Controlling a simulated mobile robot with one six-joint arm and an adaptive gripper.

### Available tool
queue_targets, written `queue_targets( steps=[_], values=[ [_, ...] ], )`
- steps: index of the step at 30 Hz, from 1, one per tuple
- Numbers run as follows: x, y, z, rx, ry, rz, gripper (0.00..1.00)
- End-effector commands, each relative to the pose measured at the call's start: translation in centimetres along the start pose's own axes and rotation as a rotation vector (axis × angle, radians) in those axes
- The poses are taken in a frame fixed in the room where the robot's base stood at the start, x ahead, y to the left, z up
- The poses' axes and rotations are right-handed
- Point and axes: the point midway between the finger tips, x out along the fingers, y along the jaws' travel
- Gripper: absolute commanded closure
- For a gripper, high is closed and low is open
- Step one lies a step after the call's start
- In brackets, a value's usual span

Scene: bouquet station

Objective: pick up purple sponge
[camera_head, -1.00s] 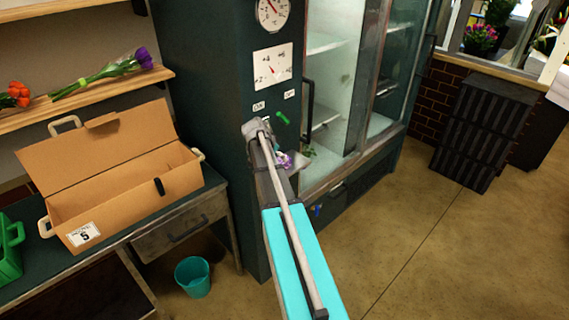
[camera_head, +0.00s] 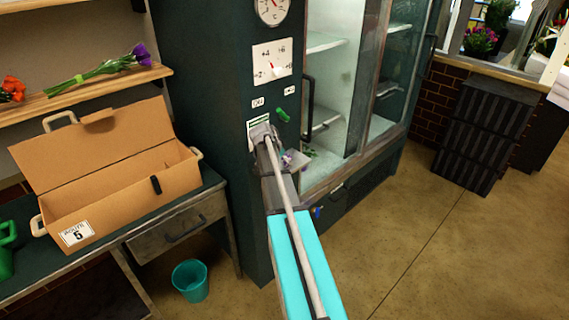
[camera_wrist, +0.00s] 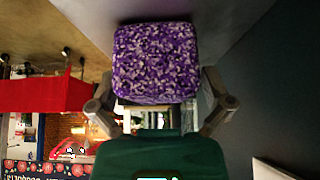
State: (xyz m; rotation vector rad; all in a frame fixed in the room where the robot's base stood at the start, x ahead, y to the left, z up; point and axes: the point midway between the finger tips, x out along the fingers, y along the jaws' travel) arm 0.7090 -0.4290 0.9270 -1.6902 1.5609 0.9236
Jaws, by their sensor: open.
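The purple sponge (camera_wrist: 156,62) is a speckled purple and white block at the top centre of the wrist view. My gripper (camera_wrist: 160,108) is open, with one finger to each side of the sponge's lower edge. The wrist view does not clearly show whether the fingers touch it. In the head view my gripper (camera_head: 263,137) is at the dark cabinet's front panel, largely hidden by my arm. A small purple-white patch shows beside it, too small to identify.
A glass-door cooler (camera_head: 335,90) stands behind my arm. A cardboard box (camera_head: 130,195) sits on the workbench (camera_head: 165,215) at left, with a teal bucket (camera_head: 190,281) on the floor. Black crates (camera_head: 485,130) stand at right. Floor at right is clear.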

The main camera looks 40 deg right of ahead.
Motion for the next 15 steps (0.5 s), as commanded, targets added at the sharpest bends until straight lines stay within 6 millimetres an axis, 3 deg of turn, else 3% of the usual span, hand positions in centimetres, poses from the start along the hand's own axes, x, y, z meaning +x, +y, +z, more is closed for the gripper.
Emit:
queue_targets(
  steps=[14,15],
  values=[
    [-0.04,0.00,-0.01,0.000,0.000,0.000,0.00],
    [-0.04,0.00,-0.01,0.000,0.000,0.000,0.04]
  ],
)
